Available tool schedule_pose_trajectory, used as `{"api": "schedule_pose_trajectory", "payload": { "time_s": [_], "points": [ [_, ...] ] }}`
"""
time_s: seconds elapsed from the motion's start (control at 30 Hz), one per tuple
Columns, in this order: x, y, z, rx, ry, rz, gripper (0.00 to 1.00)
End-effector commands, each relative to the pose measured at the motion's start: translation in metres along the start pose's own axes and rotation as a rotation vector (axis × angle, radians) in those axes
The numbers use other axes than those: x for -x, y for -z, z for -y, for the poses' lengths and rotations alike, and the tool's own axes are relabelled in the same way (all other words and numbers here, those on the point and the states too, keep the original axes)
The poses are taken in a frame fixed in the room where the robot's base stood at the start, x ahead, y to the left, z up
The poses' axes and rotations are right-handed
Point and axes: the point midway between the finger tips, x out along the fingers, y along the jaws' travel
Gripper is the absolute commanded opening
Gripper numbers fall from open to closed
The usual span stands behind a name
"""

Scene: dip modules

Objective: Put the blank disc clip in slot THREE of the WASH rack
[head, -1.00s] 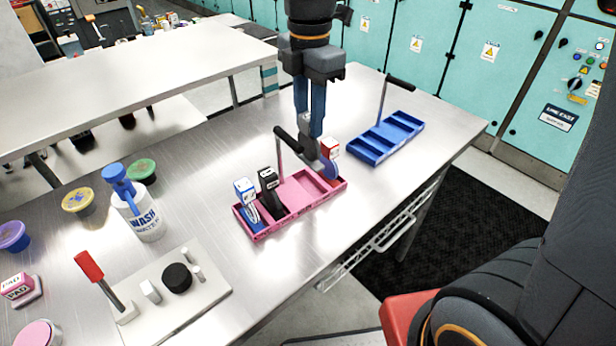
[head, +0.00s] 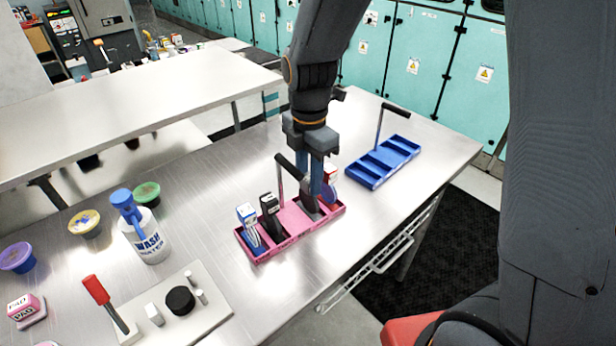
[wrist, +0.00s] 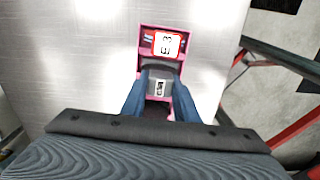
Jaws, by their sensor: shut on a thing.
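The pink rack (head: 292,218) stands on the steel table in the head view. A blue-and-white clip (head: 248,226) and a black clip (head: 270,214) stand at its left end. A red-and-white clip (head: 331,172) stands at its right end, partly behind my fingers; its red-framed label (wrist: 167,44) shows in the wrist view. My gripper (head: 319,185) is shut on a grey clip (head: 309,204), whose top label shows between the fingers in the wrist view (wrist: 159,87). The grey clip's lower part is within the rack's outline, beside the red-and-white clip. I cannot tell whether it is seated.
An empty blue rack (head: 383,162) with a tall handle stands behind right. The pink rack's dark handle (head: 285,165) rises close to my fingers. Bare table lies between.

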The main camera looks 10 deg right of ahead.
Motion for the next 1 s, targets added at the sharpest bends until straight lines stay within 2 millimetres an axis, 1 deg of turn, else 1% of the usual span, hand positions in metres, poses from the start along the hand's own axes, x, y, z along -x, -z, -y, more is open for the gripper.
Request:
{"api": "schedule_pose_trajectory", "payload": {
  "time_s": [0.1, 0.13, 0.23, 0.53, 0.67, 0.77, 0.87, 1.0],
  "points": [
    [-0.003, 0.0, 0.0, 0.0, 0.001, 0.0, 0.0],
    [-0.003, 0.0, 0.0, 0.0, 0.001, 0.0, 0.29],
    [-0.003, 0.0, 0.0, 0.0, 0.0, 0.0, 0.46],
    [-0.002, 0.0, 0.0, 0.001, 0.0, 0.0, 0.46],
    [0.005, 0.0, -0.001, 0.001, -0.002, 0.001, 0.46],
    [0.016, 0.0, -0.002, 0.001, -0.004, 0.001, 0.46],
    [0.033, 0.0, -0.002, 0.001, -0.005, 0.001, 0.46],
    [0.061, 0.0, -0.002, 0.001, -0.006, 0.002, 0.46]
  ]
}}
